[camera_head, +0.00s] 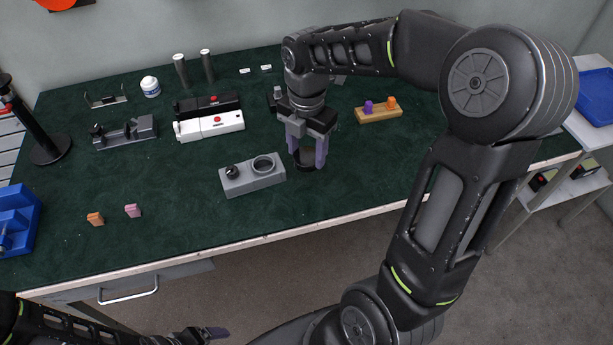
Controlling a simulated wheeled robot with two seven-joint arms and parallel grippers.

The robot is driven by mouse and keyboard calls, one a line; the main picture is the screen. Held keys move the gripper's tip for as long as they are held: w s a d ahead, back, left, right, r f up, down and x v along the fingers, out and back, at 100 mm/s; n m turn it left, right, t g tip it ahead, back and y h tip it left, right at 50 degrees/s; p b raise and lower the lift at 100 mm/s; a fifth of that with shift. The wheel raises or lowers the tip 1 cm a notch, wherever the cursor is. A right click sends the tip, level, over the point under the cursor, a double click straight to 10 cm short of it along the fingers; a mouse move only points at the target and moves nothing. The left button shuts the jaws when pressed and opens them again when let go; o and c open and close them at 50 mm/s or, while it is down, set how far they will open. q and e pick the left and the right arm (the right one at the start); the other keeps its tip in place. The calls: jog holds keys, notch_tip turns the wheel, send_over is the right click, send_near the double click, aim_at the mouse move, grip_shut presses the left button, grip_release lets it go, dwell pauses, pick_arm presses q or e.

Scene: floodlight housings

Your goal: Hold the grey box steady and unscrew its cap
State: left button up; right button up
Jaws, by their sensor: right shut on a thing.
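The grey box (250,182) lies on the green table top near the middle. It has a small dark knob (232,172) on its left and a round ring-shaped opening (263,163) on its right. My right gripper (306,160) points down just right of the box, its purple fingers shut on a dark round cap (306,165). The cap is apart from the box; whether it touches the table I cannot tell. My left gripper (218,332) is low at the bottom edge, off the table's front and away from the box; its jaw opening is unclear.
Behind the box are a white case (210,126) and a black case with red buttons. A grey fixture (125,133) stands left, and a wooden block with purple and orange pegs (378,113) right. Small orange (95,219) and pink (132,210) blocks lie front left. The table front is mostly clear.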

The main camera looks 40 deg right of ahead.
aim_at(307, 156)
jog(key=shift+f, duration=2.35)
jog(key=shift+f+p, duration=0.35)
jog(key=shift+f, duration=1.55)
jog(key=shift+f, duration=0.1)
jog(key=o, duration=1.3)
jog(key=shift+c, duration=0.2)
notch_tip(307, 156, up, 12)
jog(key=shift+r+b, duration=0.15)
jog(key=shift+b, duration=0.2)
